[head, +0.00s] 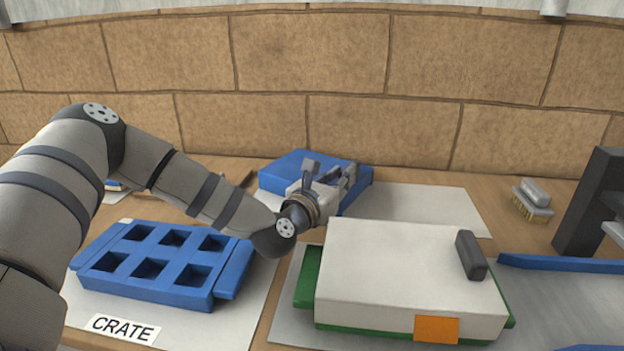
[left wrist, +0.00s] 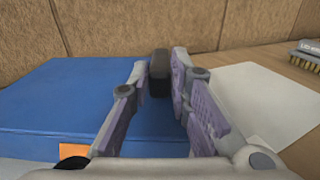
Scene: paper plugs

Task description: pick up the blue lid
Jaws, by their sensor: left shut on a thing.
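The blue lid (head: 300,163) is at the back middle in the head view, at the left end of a pale sheet. In the left wrist view the lid (left wrist: 60,100) fills the left and middle, with an orange label (left wrist: 74,151) at its near edge. My left gripper (head: 332,176) is over the lid. In the left wrist view its fingers (left wrist: 160,68) are shut on the lid's dark handle (left wrist: 159,80). The arm hides part of the lid in the head view. I cannot tell whether the lid is clear of the surface. My right gripper is not in view.
A blue crate (head: 160,288) with several square pockets stands front left by a CRATE label (head: 123,328). A white lid (head: 390,265) with dark handle and orange label sits on a green base. A brush (head: 532,198) and a dark upright (head: 592,205) are right. A brick wall is behind.

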